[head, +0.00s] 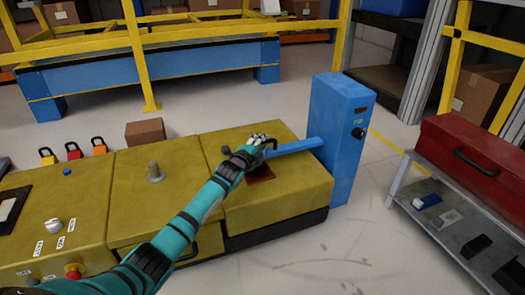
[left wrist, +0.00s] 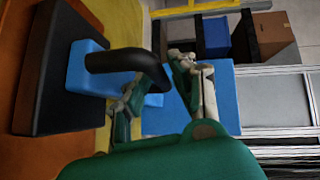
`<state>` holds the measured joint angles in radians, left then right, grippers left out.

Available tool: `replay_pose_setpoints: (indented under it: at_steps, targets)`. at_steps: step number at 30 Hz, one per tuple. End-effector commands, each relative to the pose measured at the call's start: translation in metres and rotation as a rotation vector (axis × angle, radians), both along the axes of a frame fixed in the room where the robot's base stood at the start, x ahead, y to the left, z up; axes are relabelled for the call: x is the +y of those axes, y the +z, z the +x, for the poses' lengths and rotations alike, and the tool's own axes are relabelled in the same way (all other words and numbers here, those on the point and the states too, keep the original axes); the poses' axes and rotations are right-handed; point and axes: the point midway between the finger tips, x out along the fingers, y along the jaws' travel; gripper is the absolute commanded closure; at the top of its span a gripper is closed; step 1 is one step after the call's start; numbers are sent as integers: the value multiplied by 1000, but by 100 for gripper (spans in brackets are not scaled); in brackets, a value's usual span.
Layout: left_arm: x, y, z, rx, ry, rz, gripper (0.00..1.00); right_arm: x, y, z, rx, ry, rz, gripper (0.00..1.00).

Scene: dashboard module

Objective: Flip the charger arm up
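The blue charger post (head: 340,140) stands at the right end of the yellow console. Its blue charger arm (head: 297,146) sticks out to the left, about level, low over the console top. A black curved handle (left wrist: 125,60) rises from the charger arm, which also shows in the left wrist view (left wrist: 84,72) with a dark block at its end. My left gripper (head: 258,143) is at the free end of the charger arm. In the left wrist view its fingers (left wrist: 168,88) are apart, with the handle's end close between them. I cannot tell whether they touch it. My right gripper is not in view.
A grey cart (head: 425,215) with a red toolbox (head: 475,155) stands at the right. Yellow railings and a blue bench (head: 150,75) are behind. Floor is clear in front of the post.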

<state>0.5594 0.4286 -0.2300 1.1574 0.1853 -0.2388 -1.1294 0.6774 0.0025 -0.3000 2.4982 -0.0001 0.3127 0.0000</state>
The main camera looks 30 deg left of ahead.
Motion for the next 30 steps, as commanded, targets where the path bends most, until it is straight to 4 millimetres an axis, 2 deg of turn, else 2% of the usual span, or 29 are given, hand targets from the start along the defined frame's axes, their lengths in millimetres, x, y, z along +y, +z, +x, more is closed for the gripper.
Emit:
replay_pose_setpoints:
  at_steps: [4, 12, 14, 18, 30]
  targets:
    - [0, -2, 9, -1, 0, 1, 75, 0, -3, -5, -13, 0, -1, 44]
    - [0, 0, 10, 0, 0, 0, 75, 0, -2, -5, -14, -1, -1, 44]
    - [0, -1, 10, 0, 0, 0, 81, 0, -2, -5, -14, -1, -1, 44]
    - [0, -1, 10, 0, 0, 1, 99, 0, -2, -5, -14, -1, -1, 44]
    - [0, -2, 9, 3, 0, 3, 100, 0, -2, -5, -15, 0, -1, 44]
